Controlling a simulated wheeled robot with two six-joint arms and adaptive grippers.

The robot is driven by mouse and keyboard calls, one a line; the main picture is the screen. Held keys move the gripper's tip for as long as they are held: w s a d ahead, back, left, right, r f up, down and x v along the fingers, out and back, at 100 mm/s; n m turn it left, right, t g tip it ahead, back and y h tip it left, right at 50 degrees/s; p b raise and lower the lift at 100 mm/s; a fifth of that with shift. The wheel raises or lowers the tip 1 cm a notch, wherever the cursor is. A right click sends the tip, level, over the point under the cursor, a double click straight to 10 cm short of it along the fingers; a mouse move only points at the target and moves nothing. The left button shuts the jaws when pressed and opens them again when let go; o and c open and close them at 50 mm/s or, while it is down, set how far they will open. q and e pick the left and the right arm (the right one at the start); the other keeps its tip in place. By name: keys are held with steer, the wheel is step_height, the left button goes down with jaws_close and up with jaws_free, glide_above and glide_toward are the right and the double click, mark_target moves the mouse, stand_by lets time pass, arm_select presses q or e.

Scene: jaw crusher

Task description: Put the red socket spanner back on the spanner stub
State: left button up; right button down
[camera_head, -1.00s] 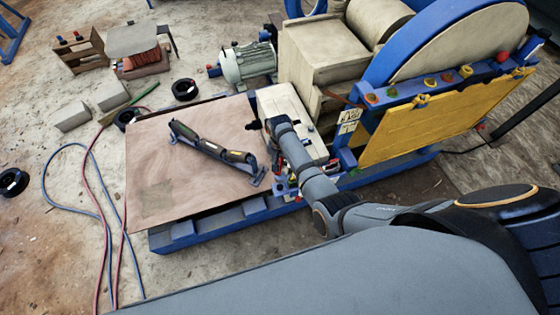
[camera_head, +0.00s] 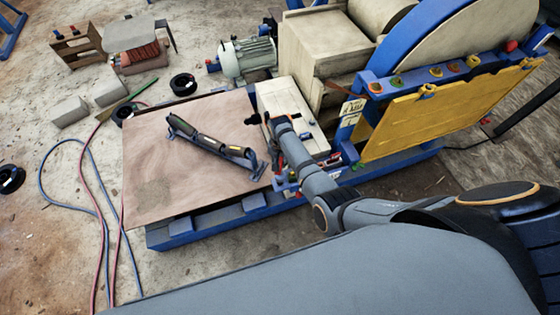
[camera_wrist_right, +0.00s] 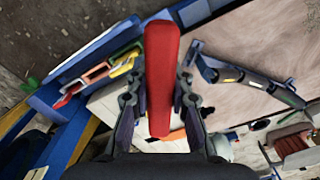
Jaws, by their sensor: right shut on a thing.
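The red socket spanner (camera_wrist_right: 160,75) shows in the right wrist view as a long red bar pointing away from my wrist. My right gripper (camera_wrist_right: 158,95) is shut on it, with one dark finger on each side. In the head view my right arm reaches over the pale block at the crusher's front corner; its gripper is mostly hidden beneath the wrist. A small red patch beside it may be the spanner. I cannot pick out the spanner stub in either view. My left gripper is not in view.
A dark tube-like part (camera_head: 210,143) lies on the brown sheet (camera_head: 150,185). The blue base frame (camera_head: 225,222) runs below it. The yellow panel (camera_head: 440,110) and crusher stand right. Coloured pieces (camera_wrist_right: 100,73) sit along a blue rail. Hoses cross the floor at left.

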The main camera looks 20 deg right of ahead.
steer(key=shift+f+b, duration=1.25)
steer(key=shift+f, duration=0.65)
steer(key=shift+f+b, duration=1)
steer(key=shift+f, duration=0.2)
steer(key=c, duration=1.1)
jaws_free()
